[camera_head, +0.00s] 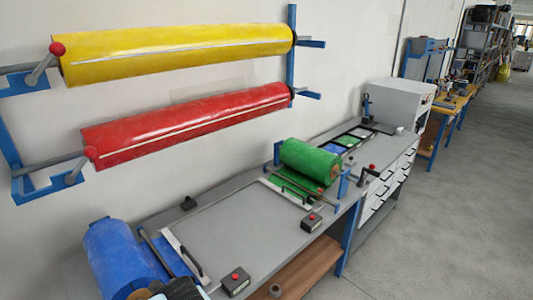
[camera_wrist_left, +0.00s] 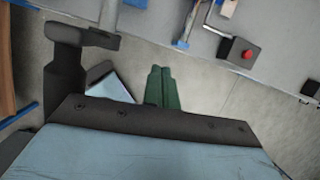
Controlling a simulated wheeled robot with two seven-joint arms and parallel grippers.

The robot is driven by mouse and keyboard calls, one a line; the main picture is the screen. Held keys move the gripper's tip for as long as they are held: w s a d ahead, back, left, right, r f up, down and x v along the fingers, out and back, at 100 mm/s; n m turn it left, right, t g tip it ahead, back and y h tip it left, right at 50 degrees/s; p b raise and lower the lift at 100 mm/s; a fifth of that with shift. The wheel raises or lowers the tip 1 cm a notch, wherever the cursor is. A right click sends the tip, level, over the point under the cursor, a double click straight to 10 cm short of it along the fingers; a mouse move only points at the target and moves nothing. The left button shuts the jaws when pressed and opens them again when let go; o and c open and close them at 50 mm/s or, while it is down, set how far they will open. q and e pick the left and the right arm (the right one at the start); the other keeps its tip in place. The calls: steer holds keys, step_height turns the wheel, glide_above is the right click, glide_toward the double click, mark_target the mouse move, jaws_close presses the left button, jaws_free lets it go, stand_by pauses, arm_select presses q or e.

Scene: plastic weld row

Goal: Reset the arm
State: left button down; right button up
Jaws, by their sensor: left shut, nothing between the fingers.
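My left gripper shows in the left wrist view as two green fingers (camera_wrist_left: 160,69) side by side, pressed together with nothing between them. They stand out over bare grey floor, apart from the workbench edge. In the head view, dark and pale parts at the bottom left corner look like part of my left arm, but the fingers cannot be made out there. My right gripper and right arm are not in view.
The grey workbench (camera_head: 235,232) carries a blue roll (camera_head: 118,255), a green roll (camera_head: 309,160) and control boxes with red buttons (camera_head: 235,281). Yellow (camera_head: 175,52) and red (camera_head: 185,121) rolls hang on blue wall brackets. The floor (camera_head: 430,230) at right is clear.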

arm_select(q)
steer(key=s+d+r+n+h, duration=0.3)
steer(key=s+d+n, duration=0.4)
steer(key=s+n, duration=0.15)
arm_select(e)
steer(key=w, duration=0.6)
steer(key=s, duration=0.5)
arm_select(q)
steer(key=s+a+r+n, duration=0.6)
steer(key=s+a+n, duration=0.4)
steer(key=n, duration=0.6)
step_height(320, 180, down, 34)
steer(key=s+d+g+b, duration=0.1)
steer(key=s+b, duration=0.2)
steer(key=b, duration=0.7)
steer(key=s+a+f+b, duration=0.1)
steer(key=s+f+b, duration=0.3)
steer(key=s+f, duration=0.4)
steer(key=s+a+f+m+g+b, duration=0.1)
steer(key=s+f+b, duration=0.3)
steer(key=s+f, duration=0.4)
step_height(320, 180, down, 7)
steer(key=shift+a+f+y, duration=0.1)
steer(key=shift+a+y, duration=0.2)
steer(key=shift+y, duration=0.1)
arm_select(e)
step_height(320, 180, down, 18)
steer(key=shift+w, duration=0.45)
